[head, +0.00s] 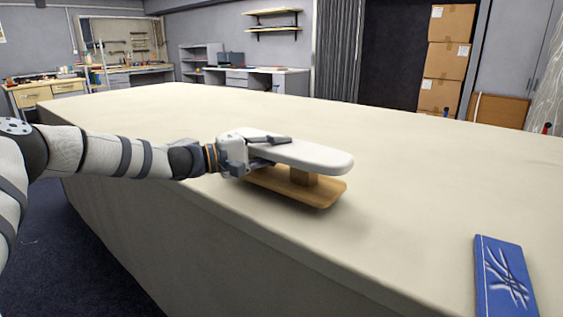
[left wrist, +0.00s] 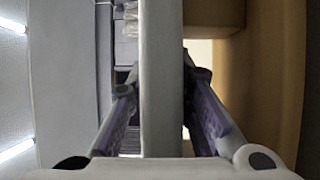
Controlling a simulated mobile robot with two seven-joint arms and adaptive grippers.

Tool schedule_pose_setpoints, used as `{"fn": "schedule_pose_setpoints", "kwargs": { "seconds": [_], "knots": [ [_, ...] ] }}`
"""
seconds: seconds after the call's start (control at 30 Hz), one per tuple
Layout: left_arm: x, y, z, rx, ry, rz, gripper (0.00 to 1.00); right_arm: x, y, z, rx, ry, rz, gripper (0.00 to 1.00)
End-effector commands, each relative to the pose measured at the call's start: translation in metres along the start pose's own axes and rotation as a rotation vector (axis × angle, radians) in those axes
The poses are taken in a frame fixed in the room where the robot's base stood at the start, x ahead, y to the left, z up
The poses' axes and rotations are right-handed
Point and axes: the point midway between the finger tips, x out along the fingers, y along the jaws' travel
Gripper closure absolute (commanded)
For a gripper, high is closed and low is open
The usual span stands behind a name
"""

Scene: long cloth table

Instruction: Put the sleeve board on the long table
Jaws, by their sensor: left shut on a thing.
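The sleeve board has a white padded top (head: 312,154) joined by a short wooden post to a flat wooden base (head: 305,188). It is upright over the near left part of the long table (head: 430,170), which has a cream cloth. My left gripper (head: 268,152) is shut on the left part of the padded top, one finger above it and one below. In the left wrist view the padded top (left wrist: 161,80) runs between the two fingers, with the wooden base (left wrist: 268,90) to the right. I cannot tell whether the base touches the cloth. My right gripper is not in view.
A blue item with a white pattern (head: 505,278) lies at the table's near right. The rest of the tabletop is clear. Workbenches (head: 255,80) and stacked cardboard boxes (head: 446,60) stand well behind the table. The table's near edge drops to a dark floor.

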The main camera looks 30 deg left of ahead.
Motion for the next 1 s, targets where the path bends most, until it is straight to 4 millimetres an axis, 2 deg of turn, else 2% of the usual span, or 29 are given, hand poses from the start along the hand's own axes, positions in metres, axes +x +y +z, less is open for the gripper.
{"fn": "schedule_pose_setpoints", "kwargs": {
  "seconds": [0.03, 0.1, 0.3, 0.47, 0.5, 0.57, 0.9, 1.0],
  "knots": [
    [0.0, -0.014, 0.001, -0.007, -0.002, -0.005, 1.0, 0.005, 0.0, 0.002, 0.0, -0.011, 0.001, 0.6],
    [0.0, -0.023, 0.001, -0.005, -0.001, -0.002, 1.0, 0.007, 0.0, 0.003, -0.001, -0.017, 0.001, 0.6],
    [0.0, -0.02, 0.001, 0.0, -0.001, 0.003, 1.0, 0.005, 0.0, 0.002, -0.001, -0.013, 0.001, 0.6],
    [0.0, -0.025, 0.001, -0.002, -0.001, 0.001, 1.0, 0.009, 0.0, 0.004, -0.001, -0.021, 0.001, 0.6],
    [-0.001, -0.026, 0.001, -0.002, 0.0, -0.004, 0.74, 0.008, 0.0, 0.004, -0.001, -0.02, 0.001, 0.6],
    [-0.001, -0.026, 0.001, -0.002, 0.0, -0.003, 0.6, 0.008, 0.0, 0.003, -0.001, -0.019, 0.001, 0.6],
    [-0.001, -0.021, 0.001, 0.0, 0.0, -0.002, 0.6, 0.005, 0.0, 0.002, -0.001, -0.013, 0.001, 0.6],
    [-0.012, -0.018, 0.0, 0.0, 0.003, 0.001, 0.6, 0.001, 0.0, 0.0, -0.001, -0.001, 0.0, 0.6]
  ]
}}
